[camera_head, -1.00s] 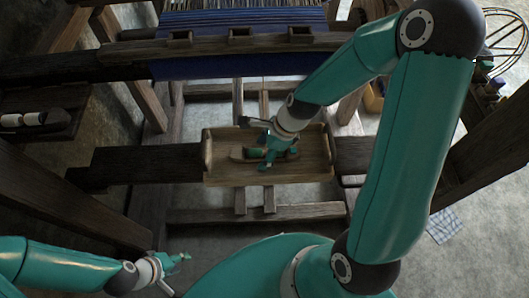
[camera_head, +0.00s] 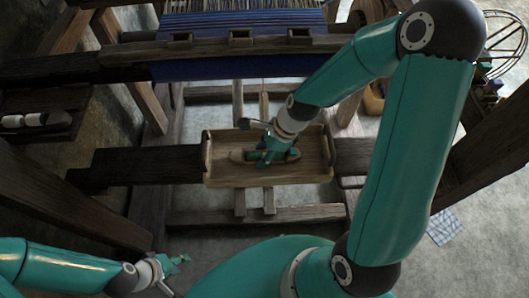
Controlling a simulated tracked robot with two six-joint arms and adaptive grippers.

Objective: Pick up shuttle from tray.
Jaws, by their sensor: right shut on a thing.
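The wooden tray (camera_head: 220,174) lies on a dark beam in the middle of the head view. The brown shuttle (camera_head: 238,155) is in the tray, lying roughly left to right, with a green part at its middle. My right gripper (camera_head: 264,157) reaches down into the tray and is shut on the shuttle's middle. The gripper and arm hide part of the shuttle, and I cannot tell whether it is clear of the tray floor. My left gripper (camera_head: 178,268) is low at the left, away from the tray; its jaws are too small to read.
The loom's wooden beam (camera_head: 130,52) and blue cloth (camera_head: 200,68) stand behind the tray. A patterned sheet (camera_head: 442,227) lies on the floor at the right. Dark posts flank both sides.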

